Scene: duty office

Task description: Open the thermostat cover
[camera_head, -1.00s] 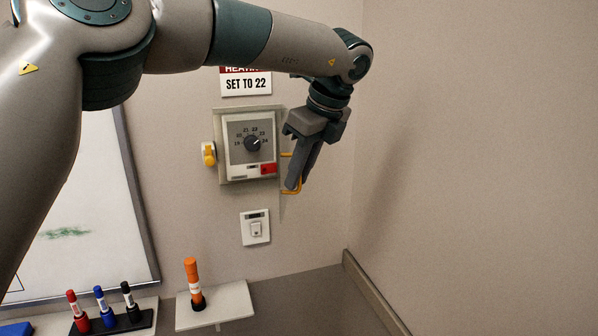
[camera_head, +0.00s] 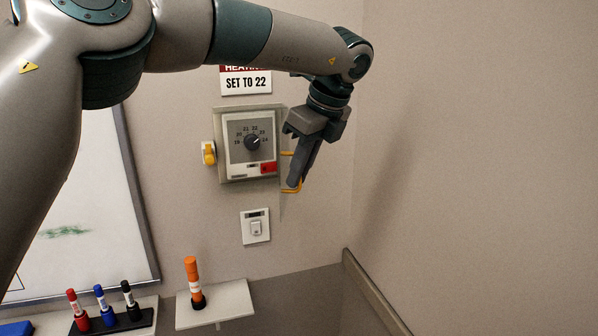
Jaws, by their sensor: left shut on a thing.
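The thermostat (camera_head: 250,144) is on the wall, with a round black dial (camera_head: 252,142), a red tab (camera_head: 268,168) and a grey frame. Its clear cover (camera_head: 281,206) stands swung out at the right side of the thermostat, seen almost edge-on, so the dial face is uncovered. A yellow handle (camera_head: 286,191) is on the cover. My left gripper (camera_head: 294,184) points down at the right of the thermostat, shut on the yellow handle. Its fingers hide part of the handle. My right gripper is not in view.
An orange marker (camera_head: 193,281) stands on a small shelf (camera_head: 233,301). Several markers stand at lower left, by a whiteboard (camera_head: 85,200). The right wall is bare.

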